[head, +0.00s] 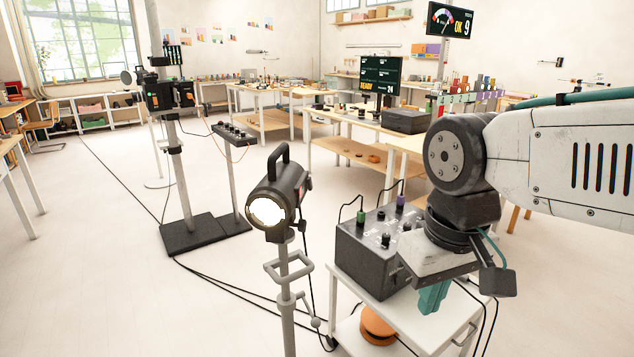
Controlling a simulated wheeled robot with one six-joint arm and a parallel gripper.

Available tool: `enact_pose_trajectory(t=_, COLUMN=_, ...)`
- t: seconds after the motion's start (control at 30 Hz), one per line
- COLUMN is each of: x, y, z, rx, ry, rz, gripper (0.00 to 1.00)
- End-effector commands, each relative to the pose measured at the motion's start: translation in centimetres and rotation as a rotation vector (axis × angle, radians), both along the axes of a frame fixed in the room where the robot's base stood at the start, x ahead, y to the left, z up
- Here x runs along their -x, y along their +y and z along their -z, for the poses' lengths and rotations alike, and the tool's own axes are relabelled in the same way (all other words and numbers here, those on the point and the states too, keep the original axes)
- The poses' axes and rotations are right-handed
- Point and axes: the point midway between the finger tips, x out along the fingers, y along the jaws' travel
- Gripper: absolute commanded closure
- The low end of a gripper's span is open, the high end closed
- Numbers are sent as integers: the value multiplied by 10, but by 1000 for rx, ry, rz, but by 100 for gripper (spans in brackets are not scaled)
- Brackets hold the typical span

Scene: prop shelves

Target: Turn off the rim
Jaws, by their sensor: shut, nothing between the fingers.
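A black lamp (280,195) on a grey stand glows white at its front, left of centre. A dark control box (362,250) sits on a white cart to its right. Its sloped top carries several black knobs or switches, with a green plug (361,216) and a purple plug (400,201) at the back edge. I cannot read which control is marked rim. My gripper (433,298) has teal fingers pointing down, shut and empty, in front of the box's right side in the picture. My wrist hides that side of the box. I cannot tell if the fingers touch anything.
The white cart (459,330) has an orange reel (377,325) on its lower level. Black cables cross the floor. A second stand with a black device (168,96) is at the left, beside a small raised panel (233,133). Workbenches and screens fill the back. The left floor is open.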

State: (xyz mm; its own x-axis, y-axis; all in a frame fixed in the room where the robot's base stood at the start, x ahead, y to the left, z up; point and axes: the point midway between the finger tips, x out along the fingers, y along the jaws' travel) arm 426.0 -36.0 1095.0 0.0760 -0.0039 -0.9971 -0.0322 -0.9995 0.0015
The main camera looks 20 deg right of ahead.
Motion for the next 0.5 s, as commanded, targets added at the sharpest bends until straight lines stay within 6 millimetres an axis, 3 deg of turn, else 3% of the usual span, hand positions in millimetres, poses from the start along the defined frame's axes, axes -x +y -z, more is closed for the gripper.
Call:
enact_pose_trajectory(t=0.17, x=-50, y=-6, z=-14, rx=-63, ry=4, rz=85, gripper=100)
enact_pose_trajectory(t=0.5, x=-213, y=-27, z=-67, rx=-258, ry=-230, rz=294, gripper=100)
